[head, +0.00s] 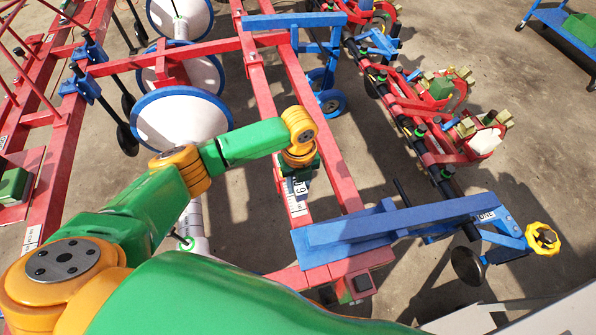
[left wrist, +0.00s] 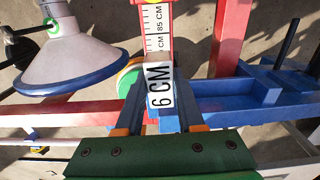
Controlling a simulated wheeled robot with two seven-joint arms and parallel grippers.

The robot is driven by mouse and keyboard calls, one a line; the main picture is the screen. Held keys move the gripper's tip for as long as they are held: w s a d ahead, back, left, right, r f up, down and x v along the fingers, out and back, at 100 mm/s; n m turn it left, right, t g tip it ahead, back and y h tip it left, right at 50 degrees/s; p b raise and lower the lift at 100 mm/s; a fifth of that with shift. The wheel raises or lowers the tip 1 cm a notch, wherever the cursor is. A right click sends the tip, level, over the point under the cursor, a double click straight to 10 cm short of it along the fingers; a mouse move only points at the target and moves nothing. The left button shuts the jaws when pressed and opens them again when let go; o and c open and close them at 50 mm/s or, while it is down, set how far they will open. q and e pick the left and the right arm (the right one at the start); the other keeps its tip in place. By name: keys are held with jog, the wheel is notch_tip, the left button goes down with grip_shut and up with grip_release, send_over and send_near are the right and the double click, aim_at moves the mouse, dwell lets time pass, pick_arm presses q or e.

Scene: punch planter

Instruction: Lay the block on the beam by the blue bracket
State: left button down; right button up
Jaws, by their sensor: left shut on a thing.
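My left gripper (head: 299,182) points down over the red beam (head: 267,97), on the left side of the blue bracket (head: 345,227). It is shut on a blue block with a white "6 CM" label (left wrist: 160,91). In the left wrist view the block sits between the two fingers, in line with a white ruler strip (left wrist: 156,28) on the beam. I cannot tell if the block touches the beam. The bracket shows to the right of the block in the left wrist view (left wrist: 225,103). My right gripper is not in view.
A row of red planter units (head: 440,110) runs along the right. A yellow knob (head: 542,238) sticks out at the bracket's right. A blue cart (head: 560,25) stands far right on open concrete.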

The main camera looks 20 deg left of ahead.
pick_arm(q)
jog(key=shift+w+a, duration=0.1)
jog(key=shift+a, duration=0.25)
jog(key=shift+s+d+f+b, duration=0.2)
jog(key=shift+b, duration=0.25)
jog(key=b, duration=0.7)
send_over(297, 206)
notch_tip(297, 206, down, 6)
jog(key=shift+r, duration=0.1)
jog(key=shift+f+b, duration=0.65)
jog(key=shift+f, duration=0.9)
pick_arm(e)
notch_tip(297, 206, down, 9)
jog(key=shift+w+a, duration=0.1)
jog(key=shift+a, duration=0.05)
pick_arm(q)
jog(key=shift+c, duration=2.2)
grip_release()
jog(key=shift+r, duration=0.1)
